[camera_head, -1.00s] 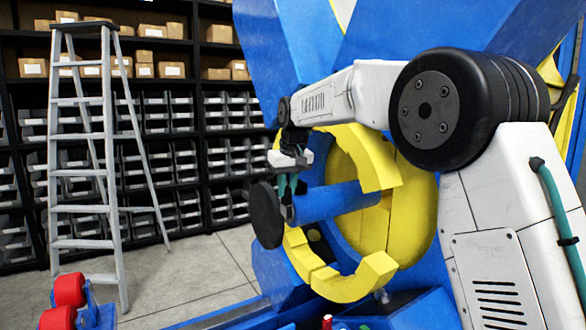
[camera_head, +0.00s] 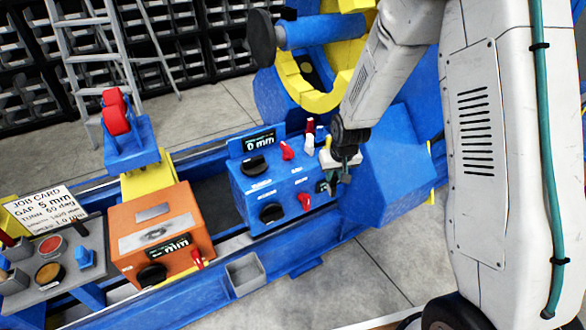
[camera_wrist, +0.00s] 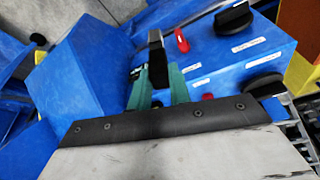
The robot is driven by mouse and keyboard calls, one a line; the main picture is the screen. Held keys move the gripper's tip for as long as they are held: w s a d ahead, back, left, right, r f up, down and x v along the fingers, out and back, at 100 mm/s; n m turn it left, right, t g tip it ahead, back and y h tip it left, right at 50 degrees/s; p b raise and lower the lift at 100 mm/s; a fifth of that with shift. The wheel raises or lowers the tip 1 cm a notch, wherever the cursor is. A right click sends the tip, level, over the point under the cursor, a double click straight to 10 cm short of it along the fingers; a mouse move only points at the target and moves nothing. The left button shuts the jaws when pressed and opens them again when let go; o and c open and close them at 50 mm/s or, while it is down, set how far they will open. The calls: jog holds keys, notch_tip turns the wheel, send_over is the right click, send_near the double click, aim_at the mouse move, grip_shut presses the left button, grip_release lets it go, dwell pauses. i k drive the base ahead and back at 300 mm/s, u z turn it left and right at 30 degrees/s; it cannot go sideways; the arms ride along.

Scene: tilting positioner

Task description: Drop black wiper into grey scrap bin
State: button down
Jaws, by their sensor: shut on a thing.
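In the wrist view, my gripper (camera_wrist: 159,90) has its two green fingers shut on the black wiper (camera_wrist: 158,66), which sticks out beyond the fingertips. In the head view, my gripper (camera_head: 337,180) hangs at the right end of the blue control box, and the wiper is too small to make out clearly there. The grey scrap bin (camera_head: 245,274) is a small open box on the near side of the blue base, below and left of my gripper. It looks empty.
The blue control box (camera_head: 275,180) carries black knobs and red levers close to my gripper. An orange box (camera_head: 160,235) stands left of the bin. Grey floor is open in front.

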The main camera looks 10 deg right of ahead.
aim_at(251, 276)
jog(key=k, duration=0.65)
jog(key=u, duration=0.55)
jog(key=i, duration=1.15)
jog(key=u, duration=2.6)
jog(key=k, duration=0.8)
jog(key=z, duration=1.4)
